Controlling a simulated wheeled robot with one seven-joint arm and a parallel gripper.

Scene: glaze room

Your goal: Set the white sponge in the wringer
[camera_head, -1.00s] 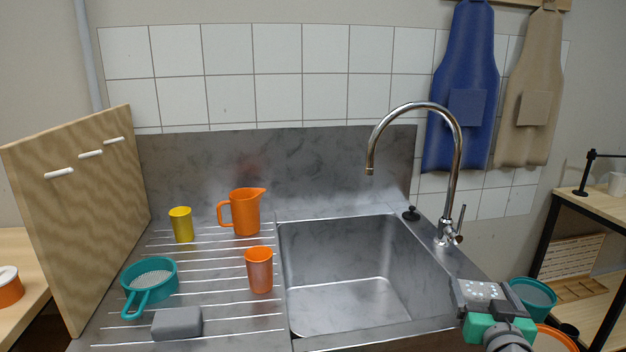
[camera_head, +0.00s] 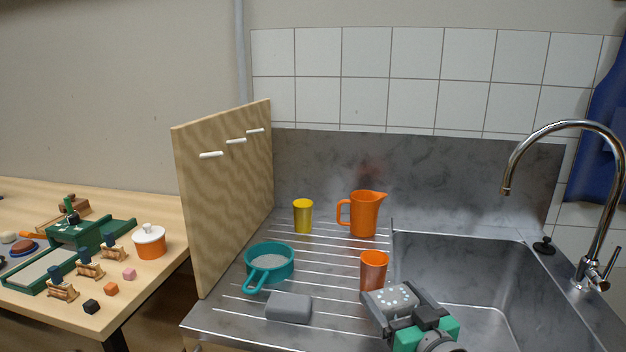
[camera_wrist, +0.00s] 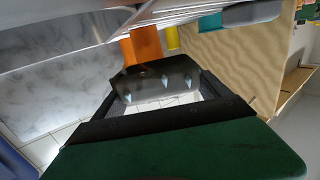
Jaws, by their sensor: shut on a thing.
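My gripper (camera_head: 392,303) is shut on a pale block with white dots (camera_head: 391,296), which I take for the white sponge. It is held in the air at the front edge of the sink unit. In the wrist view my gripper (camera_wrist: 160,88) has the spotted block (camera_wrist: 158,78) between its dark fingers, in shadow. Nothing is clearly recognisable as the wringer. A teal round pan with a pale mesh-like inside and a handle (camera_head: 271,257) stands on the ribbed drainboard. A green device with a tray (camera_head: 85,234) stands on the wooden table at left.
An orange cup (camera_head: 374,269), orange jug (camera_head: 365,215), yellow cup (camera_head: 303,216) and grey block (camera_head: 288,307) are on the drainboard. A tall wooden board (camera_head: 225,190) stands between drainboard and table. The sink basin (camera_head: 470,270) is right, under the tap (camera_head: 595,240). Table's front holds small cubes.

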